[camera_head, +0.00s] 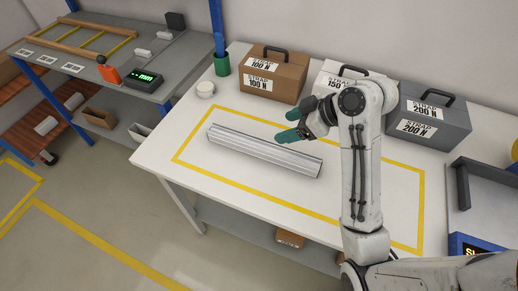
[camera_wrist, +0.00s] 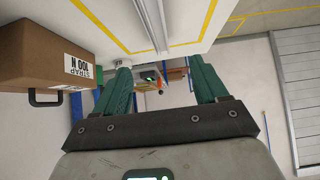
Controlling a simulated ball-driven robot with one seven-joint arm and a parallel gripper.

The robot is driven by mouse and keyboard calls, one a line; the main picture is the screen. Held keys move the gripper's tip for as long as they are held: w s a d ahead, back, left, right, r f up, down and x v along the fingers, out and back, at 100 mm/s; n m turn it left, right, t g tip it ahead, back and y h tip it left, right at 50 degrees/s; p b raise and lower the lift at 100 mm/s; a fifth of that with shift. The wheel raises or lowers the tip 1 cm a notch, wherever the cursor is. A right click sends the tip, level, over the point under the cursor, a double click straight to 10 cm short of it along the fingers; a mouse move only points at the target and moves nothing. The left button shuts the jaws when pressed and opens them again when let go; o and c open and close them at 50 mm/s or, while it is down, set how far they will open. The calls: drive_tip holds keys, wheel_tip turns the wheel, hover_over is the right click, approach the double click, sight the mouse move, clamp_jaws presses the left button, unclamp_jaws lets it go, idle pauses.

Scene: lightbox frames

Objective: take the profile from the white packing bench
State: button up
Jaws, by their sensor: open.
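The profile (camera_head: 262,152) is a long silvery ribbed bar. It lies on the white packing bench (camera_head: 158,150), inside the yellow-taped rectangle, slanting down to the right. My gripper (camera_head: 286,126) has teal fingers, which are apart with nothing between them. It is above the bench, just behind the profile's right half in the head view, and not touching it as far as I can tell. In the wrist view, the profile (camera_wrist: 152,20) shows at the top, beyond the gap between my open fingers (camera_wrist: 158,66).
A brown 100 N case (camera_head: 273,74), a white 150 N case (camera_head: 338,78) and a grey 200 N case (camera_head: 432,118) line the bench's back. A white roll (camera_head: 205,89) and a green cup (camera_head: 222,64) are at back left. The bench's front left is clear.

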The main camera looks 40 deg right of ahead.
drive_tip(key=b, duration=0.4)
approach(262, 144)
drive_tip(key=x, duration=0.3)
drive_tip(key=shift+w+a+f, duration=0.1)
drive_tip(key=shift+w+a, duration=0.05)
drive_tip(key=shift+a, duration=0.2)
drive_tip(key=shift+d+p+x, duration=0.15)
drive_tip(key=shift+p+x, duration=0.05)
drive_tip(key=shift+x, duration=1.45)
drive_tip(key=shift+d+p+x, duration=0.15)
drive_tip(key=shift+p+x, duration=0.05)
drive_tip(key=shift+x, duration=1.4)
drive_tip(key=shift+f, duration=0.2)
drive_tip(key=shift+c, duration=0.2)
drive_tip(key=c, duration=1.2)
drive_tip(key=shift+c, duration=0.2)
drive_tip(key=shift+r, duration=0.15)
